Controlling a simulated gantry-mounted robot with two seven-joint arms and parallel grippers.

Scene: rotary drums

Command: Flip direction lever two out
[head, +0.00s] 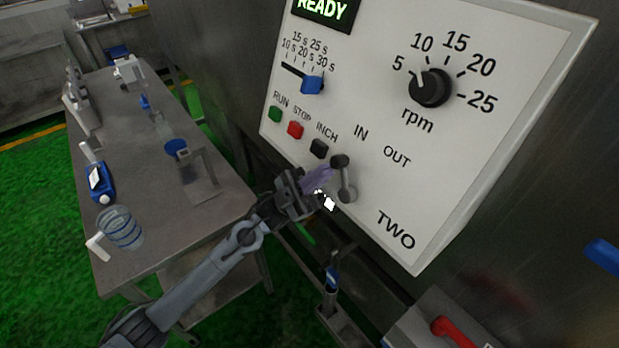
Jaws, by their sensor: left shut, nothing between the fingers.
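The direction lever (347,182) is a grey lever with a dark round knob, low on the white control panel (450,150) marked TWO. Its knob leans up and to the left, toward the IN side; the OUT label is further right. My left gripper (320,179) is shut and empty, just left of the lever. Its purplish fingers are close to the lever, and I cannot tell whether they touch it. My right gripper is not in view.
Green, red and black buttons (319,148) sit up-left of the lever. A blue slider (312,84) and a black rpm dial (430,88) are above. A steel table (130,255) with bottles and instruments stands left. A red handle (452,330) is at lower right.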

